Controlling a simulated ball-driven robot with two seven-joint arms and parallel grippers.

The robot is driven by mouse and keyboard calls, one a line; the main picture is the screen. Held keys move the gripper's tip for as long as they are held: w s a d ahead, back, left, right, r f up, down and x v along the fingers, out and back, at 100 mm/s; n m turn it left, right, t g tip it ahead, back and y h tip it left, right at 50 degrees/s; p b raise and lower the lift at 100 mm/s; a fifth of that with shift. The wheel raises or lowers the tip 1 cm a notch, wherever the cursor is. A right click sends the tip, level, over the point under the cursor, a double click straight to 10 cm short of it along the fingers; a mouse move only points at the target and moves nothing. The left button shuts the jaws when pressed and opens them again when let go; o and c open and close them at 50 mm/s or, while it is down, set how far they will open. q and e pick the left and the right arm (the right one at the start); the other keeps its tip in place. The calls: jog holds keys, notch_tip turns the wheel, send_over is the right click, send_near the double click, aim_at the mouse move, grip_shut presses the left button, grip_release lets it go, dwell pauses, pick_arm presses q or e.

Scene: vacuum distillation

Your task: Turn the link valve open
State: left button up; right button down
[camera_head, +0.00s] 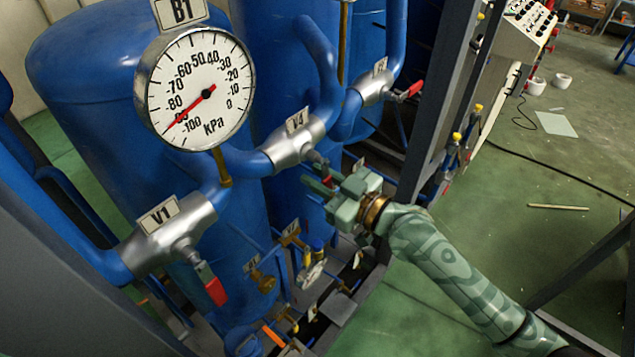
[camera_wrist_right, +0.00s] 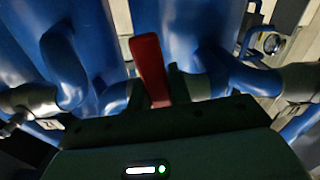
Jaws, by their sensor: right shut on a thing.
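The valve labelled V4 (camera_head: 293,146) is a silver body on the blue pipe joining the tanks. I take it as the link valve; no label says "link". My right gripper (camera_head: 327,187) reaches in from the right, just below V4, and is shut on its red handle. The red handle (camera_wrist_right: 150,70) stands between the fingers in the right wrist view; in the head view the fingers mostly hide it. My left gripper is not in view.
Valve V1 (camera_head: 167,236) with a hanging red handle (camera_head: 211,285) is at lower left. The B1 gauge (camera_head: 195,88) points near -90 kPa. Another valve (camera_head: 371,88) with a red handle is at upper right. A dark steel post (camera_head: 440,100) stands right of the tanks. Green floor lies open at right.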

jog(key=shift+w+d+r+n+b, duration=0.1)
jog(key=shift+w+d+n+b, duration=0.15)
jog(key=shift+n, duration=0.35)
jog(key=shift+w+d+r+n+b, duration=0.15)
jog(key=shift+n+b, duration=0.1)
jog(key=shift+n, duration=0.35)
jog(key=shift+w+d+r+n, duration=0.15)
jog(key=shift+w+d+n, duration=0.1)
jog(key=shift+n, duration=0.5)
jog(key=shift+w+d+r+n, duration=0.15)
jog(key=shift+w+d+n, duration=0.1)
jog(key=shift+n, duration=0.5)
jog(key=c, duration=1.3)
grip_release()
jog(key=shift+b+v, duration=1.55)
jog(key=shift+v, duration=6.6)
